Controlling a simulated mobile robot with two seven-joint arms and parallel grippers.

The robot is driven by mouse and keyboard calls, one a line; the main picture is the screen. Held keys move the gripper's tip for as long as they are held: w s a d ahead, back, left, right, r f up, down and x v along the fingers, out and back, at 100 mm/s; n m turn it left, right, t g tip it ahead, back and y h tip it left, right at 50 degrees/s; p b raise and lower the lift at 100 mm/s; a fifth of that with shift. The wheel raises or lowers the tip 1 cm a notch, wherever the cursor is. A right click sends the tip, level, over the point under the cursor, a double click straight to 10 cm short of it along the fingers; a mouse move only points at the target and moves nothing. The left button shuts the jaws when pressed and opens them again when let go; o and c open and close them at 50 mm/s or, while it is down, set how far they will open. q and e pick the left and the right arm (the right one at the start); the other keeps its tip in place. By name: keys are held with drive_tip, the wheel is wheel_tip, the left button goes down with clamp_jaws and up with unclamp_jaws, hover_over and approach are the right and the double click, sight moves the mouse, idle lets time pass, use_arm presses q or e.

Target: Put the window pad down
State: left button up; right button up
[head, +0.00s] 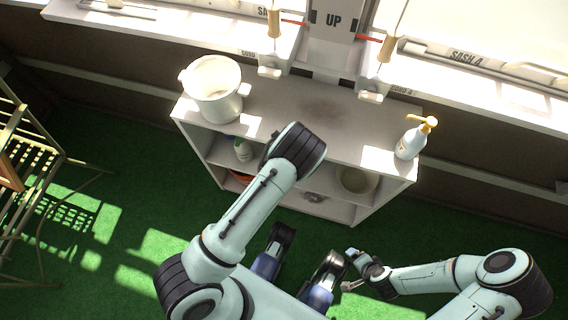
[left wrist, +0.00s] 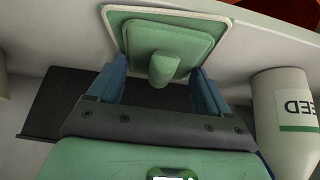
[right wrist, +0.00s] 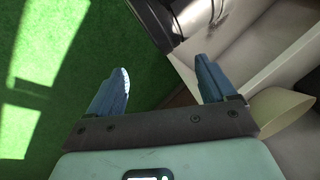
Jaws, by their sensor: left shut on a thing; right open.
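The window pad (left wrist: 168,40), a green pad with a pale rim and a rounded green knob, shows at the top of the left wrist view. My left gripper (left wrist: 162,88) is shut on it, with its blue fingers on either side of the knob. In the head view my left arm reaches into the shelf unit (head: 325,125), and its black wrist hides the pad and the gripper. Where the pad touches the shelf I cannot tell. My right gripper (head: 348,270) is open and empty over the green floor, in front of the unit; its fingers (right wrist: 162,85) stand apart.
A white pot (head: 213,88) and a pump bottle (head: 411,141) stand on the unit's top. A bowl (head: 357,180) sits in its right compartment.

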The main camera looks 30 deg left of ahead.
use_arm(q)
drive_tip(key=shift+f, duration=0.15)
drive_tip(key=o, duration=0.9)
drive_tip(key=shift+c, duration=0.2)
